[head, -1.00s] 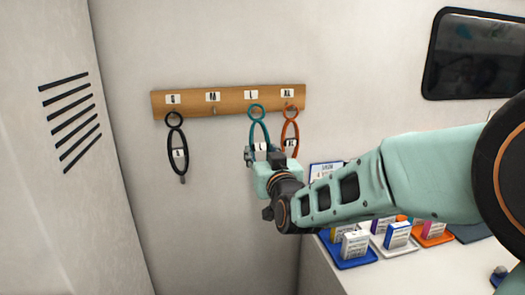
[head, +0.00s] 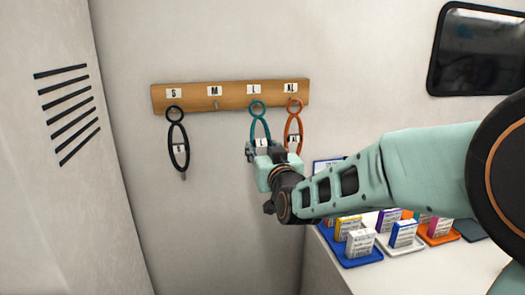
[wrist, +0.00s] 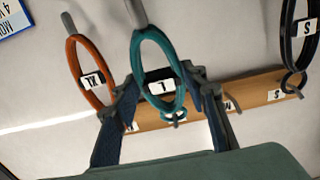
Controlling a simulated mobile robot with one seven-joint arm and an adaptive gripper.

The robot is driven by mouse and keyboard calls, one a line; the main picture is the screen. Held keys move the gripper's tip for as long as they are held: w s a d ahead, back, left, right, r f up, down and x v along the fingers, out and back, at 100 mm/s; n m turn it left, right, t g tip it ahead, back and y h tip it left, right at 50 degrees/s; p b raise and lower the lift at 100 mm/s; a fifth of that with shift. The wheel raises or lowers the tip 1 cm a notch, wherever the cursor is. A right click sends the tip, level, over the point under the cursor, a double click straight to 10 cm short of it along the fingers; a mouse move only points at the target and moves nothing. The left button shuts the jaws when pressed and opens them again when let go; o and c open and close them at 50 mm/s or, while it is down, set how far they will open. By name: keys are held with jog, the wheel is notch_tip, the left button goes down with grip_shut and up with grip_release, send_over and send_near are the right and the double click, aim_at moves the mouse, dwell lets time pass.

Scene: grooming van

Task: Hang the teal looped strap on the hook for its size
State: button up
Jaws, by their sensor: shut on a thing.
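The teal looped strap (head: 260,126) hangs upright in front of the wooden board (head: 232,97), with its small ring just below the L label (head: 253,89). Its white tag reads L in the wrist view (wrist: 160,87). My gripper (head: 261,150) is shut on the strap at its lower loop, with one finger on each side in the wrist view (wrist: 165,85).
A black strap (head: 187,149) hangs under S, left of the bare M hook (head: 215,105). An orange strap (head: 300,126) hangs under XL, close right of the teal one. A counter below right holds boxes on coloured trays (head: 345,253).

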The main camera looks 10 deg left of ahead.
dwell(0.4)
jog(key=o, duration=1.4)
